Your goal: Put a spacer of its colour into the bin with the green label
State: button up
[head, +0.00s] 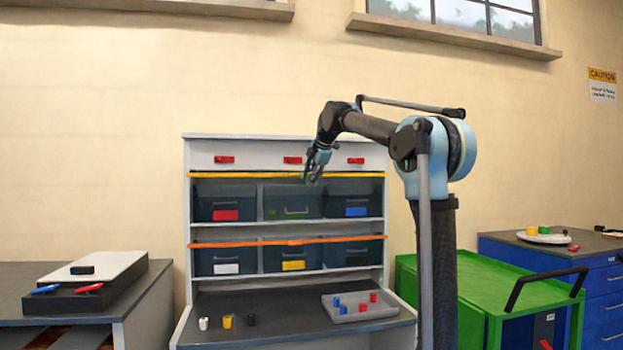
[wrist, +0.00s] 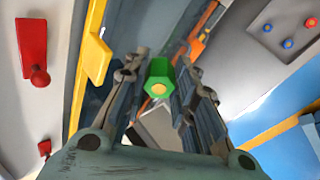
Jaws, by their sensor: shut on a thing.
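My gripper (head: 313,172) is raised in front of the shelf, near the yellow strip above the upper middle bin. In the wrist view my gripper (wrist: 161,88) is shut on a green hexagonal spacer (wrist: 159,80) with a yellowish round centre, held between the fingertips. The bin with the green label (head: 270,200) is the upper middle one in the shelf, dark, with a grey handle.
The red-label bin (head: 210,203) and blue-label bin (head: 374,200) flank it. Below are white-label, yellow-label and one darker bin. White (head: 203,323), yellow (head: 227,321) and black (head: 251,320) spacers stand on the bench beside a grey tray (head: 350,317) of red and blue spacers.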

aim_at(309, 196)
jog(key=shift+d+x, duration=0.15)
jog(key=shift+x, duration=1.1)
jog(key=shift+d+x, duration=0.1)
jog(key=shift+x, duration=1.15)
jog(key=shift+w+f, duration=0.1)
jog(key=shift+f, duration=0.05)
jog(key=shift+w+a+f, duration=0.1)
